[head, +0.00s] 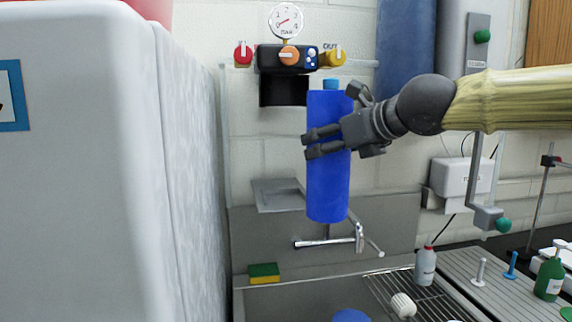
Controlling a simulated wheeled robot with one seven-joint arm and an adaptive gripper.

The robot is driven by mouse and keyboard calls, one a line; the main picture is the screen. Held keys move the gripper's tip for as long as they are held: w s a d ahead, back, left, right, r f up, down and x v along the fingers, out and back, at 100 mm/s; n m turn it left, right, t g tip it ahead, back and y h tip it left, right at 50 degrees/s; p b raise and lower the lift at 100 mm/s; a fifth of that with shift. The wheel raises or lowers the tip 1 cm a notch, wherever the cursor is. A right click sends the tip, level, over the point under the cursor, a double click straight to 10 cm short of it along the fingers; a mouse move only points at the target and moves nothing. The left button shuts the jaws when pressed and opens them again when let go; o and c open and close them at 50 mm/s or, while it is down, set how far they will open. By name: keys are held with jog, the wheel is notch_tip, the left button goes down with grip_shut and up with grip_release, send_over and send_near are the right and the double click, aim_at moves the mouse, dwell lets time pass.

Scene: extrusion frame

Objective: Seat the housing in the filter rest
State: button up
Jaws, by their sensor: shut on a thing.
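My gripper (311,143) is shut on the blue housing (328,190), a tall upright cylinder with a lighter blue top. The fingers cross its upper half from the right. The housing hangs in the air in front of the wall, above the sink. A flat grey wall bracket (272,204) is behind it at lower left; it may be the filter rest, but I cannot tell for sure. The housing hides the bracket's right end. A black filter head (283,91) with a gauge (286,20) is on the wall above left, apart from the housing.
A large white cabinet (85,170) fills the left. Below are a faucet (358,238), a sponge (264,272) and a sink rack (385,292) with a white bottle (425,266). A green bottle (549,276) stands at right. The air left of the housing is clear.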

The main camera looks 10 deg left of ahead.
jog(key=w+a+f+p, duration=0.1)
jog(key=w+a+p, duration=0.2)
jog(key=w+a, duration=0.8)
jog(key=shift+w+a+f, duration=0.2)
jog(key=shift+a+f, duration=0.05)
dwell(0.3)
jog(key=shift+a+f, duration=0.1)
jog(key=o, duration=1.5)
jog(key=shift+c, duration=0.2)
